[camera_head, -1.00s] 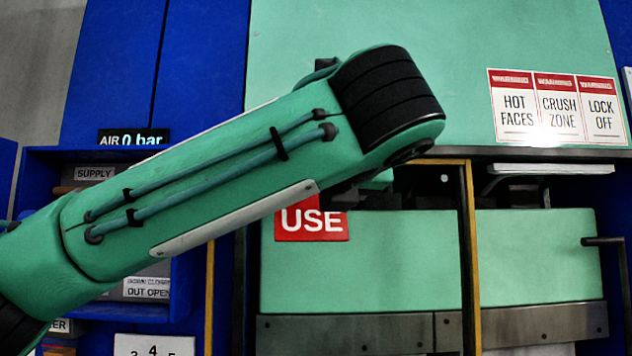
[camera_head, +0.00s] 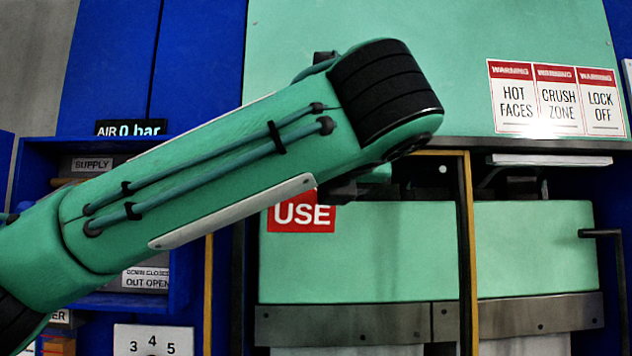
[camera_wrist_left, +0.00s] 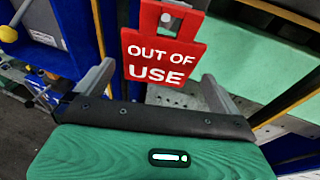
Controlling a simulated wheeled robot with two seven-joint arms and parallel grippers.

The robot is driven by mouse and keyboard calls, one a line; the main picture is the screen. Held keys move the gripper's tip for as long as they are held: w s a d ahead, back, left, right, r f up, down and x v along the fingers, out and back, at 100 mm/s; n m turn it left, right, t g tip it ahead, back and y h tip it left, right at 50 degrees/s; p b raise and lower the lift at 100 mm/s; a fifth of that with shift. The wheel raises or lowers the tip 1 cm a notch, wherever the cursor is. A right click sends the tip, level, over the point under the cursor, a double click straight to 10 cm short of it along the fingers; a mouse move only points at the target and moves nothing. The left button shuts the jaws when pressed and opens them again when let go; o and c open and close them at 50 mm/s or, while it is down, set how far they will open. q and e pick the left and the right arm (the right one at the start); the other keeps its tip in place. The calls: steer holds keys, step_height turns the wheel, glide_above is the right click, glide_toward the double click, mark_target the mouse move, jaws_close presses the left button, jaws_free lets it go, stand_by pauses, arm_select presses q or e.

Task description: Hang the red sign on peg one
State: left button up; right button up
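The red sign reading OUT OF USE (camera_wrist_left: 162,55) is upright and slightly tilted in the left wrist view, between the fingers of my left gripper (camera_wrist_left: 160,72). The fingers are spread, with a narrow gap visible on each side of the sign. My right gripper is out of view.
Green press panels (camera_head: 365,265) with metal lower strips stand behind the sign. A yellow-edged post (camera_head: 465,230) and a dark handle (camera_head: 600,233) are to the right. A blue shelf unit (camera_head: 185,275) is left, and warning labels (camera_head: 556,98) are at upper right.

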arm_select(q)
steer(key=shift+s, duration=0.15)
steer(key=shift+s+d, duration=0.1)
steer(key=shift+s, duration=0.1)
steer(key=b+v, duration=0.5)
steer(key=v, duration=0.8)
steer(key=shift+b, duration=0.3)
